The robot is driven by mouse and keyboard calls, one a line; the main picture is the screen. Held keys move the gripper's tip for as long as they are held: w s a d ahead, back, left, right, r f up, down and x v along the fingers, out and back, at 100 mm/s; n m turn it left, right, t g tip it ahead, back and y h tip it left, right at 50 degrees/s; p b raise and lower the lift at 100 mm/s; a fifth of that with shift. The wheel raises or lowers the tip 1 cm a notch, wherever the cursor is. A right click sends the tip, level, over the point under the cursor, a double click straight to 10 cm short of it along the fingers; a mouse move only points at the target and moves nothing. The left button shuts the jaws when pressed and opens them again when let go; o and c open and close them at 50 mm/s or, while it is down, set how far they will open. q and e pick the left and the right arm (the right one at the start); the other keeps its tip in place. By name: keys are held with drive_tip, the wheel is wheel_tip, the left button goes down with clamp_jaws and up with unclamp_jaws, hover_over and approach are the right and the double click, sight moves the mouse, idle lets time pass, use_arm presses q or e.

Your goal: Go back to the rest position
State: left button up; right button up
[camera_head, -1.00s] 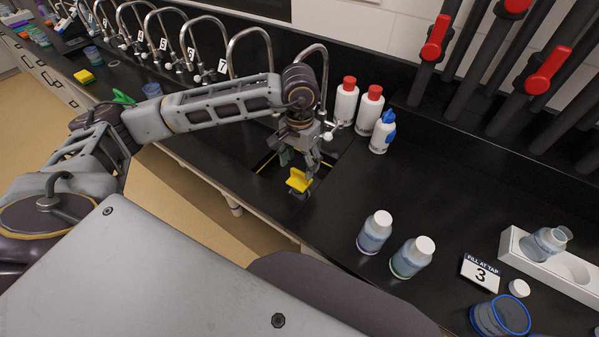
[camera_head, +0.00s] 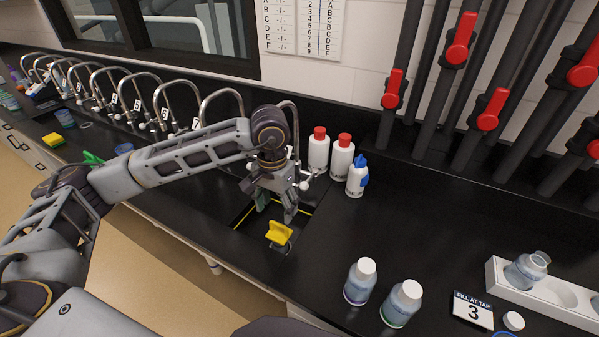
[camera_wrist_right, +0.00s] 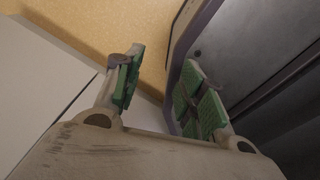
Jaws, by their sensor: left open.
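My left gripper (camera_head: 276,209) is open and points down over the dark sink opening in the black counter. Its green-padded fingers are apart, with nothing seen between them. A yellow handle-like piece (camera_head: 279,232) sits just below and in front of the fingertips; whether they touch it cannot be told. My right gripper (camera_wrist_right: 160,75) shows in the right wrist view, its green-padded fingers apart and empty. Behind it are a tan floor and grey and white panels. The right gripper does not show in the head view.
Two capped sample bottles (camera_head: 360,281) (camera_head: 401,304) stand at the front right, near a sign reading 3 (camera_head: 473,311) and a white rack (camera_head: 548,296). Curved taps line the left back.

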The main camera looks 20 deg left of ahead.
drive_tip(key=shift+w, duration=0.1)
use_arm(q)
drive_tip(key=shift+r+p, duration=0.6)
wheel_tip(320, 180, up, 8)
drive_tip(key=p, duration=0.8)
drive_tip(key=shift+r, duration=0.2)
use_arm(e)
drive_tip(key=a+r, duration=0.3)
drive_tip(key=r, duration=0.6)
drive_tip(key=shift+a+r+y, duration=0.25)
drive_tip(key=shift+a+y, duration=0.05)
drive_tip(key=shift+a, duration=0.1)
use_arm(q)
drive_tip(key=shift+r, duration=0.1)
